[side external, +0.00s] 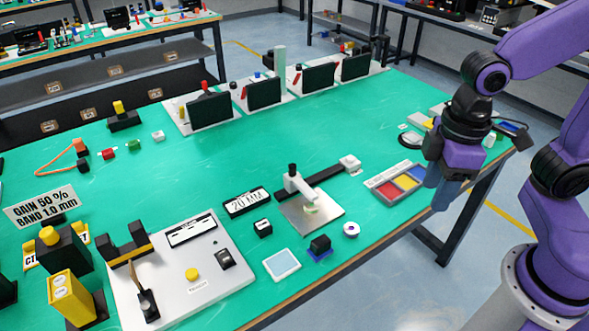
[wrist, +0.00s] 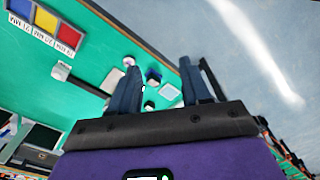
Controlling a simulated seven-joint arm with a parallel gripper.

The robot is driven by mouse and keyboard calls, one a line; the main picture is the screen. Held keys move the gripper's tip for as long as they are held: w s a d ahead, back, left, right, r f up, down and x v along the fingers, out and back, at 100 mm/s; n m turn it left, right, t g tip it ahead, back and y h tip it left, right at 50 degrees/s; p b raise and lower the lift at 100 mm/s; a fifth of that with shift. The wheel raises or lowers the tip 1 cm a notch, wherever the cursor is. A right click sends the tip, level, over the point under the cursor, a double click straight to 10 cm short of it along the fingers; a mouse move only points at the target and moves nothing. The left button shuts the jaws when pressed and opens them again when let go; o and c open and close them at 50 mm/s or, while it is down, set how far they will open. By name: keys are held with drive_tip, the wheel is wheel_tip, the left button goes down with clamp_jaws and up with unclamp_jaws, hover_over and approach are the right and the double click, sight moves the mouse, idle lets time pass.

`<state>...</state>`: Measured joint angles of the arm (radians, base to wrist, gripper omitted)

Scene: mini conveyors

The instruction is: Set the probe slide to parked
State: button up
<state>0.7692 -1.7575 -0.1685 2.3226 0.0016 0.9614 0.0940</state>
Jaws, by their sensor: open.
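What looks like the probe slide is a white probe arm with a black knob (side external: 292,171) at the near left end of a dark rail (side external: 325,174). It stands over a grey square plate (side external: 325,217), with a small pale round piece (side external: 311,208) under the arm. A white block (side external: 350,162) sits at the rail's far right end. My gripper (side external: 441,192) is at the right table edge, pointing down, well apart from the slide and holding nothing. In the wrist view its two blue fingers (wrist: 160,72) are spread. I cannot read a parked mark.
A tray with red, yellow and blue sections (side external: 397,183) lies between my gripper and the slide. A control panel (side external: 180,275) is at left.

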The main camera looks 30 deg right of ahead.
drive_tip(key=w+a+r+m, duration=0.1)
drive_tip(key=w+a+m, duration=0.3)
drive_tip(key=w, duration=0.5)
drive_tip(key=m, duration=1.1)
hover_over(293, 165)
wheel_tip(293, 165, down, 3)
wheel_tip(293, 165, down, 17)
drive_tip(key=shift+a+r, duration=0.1)
clamp_jaws()
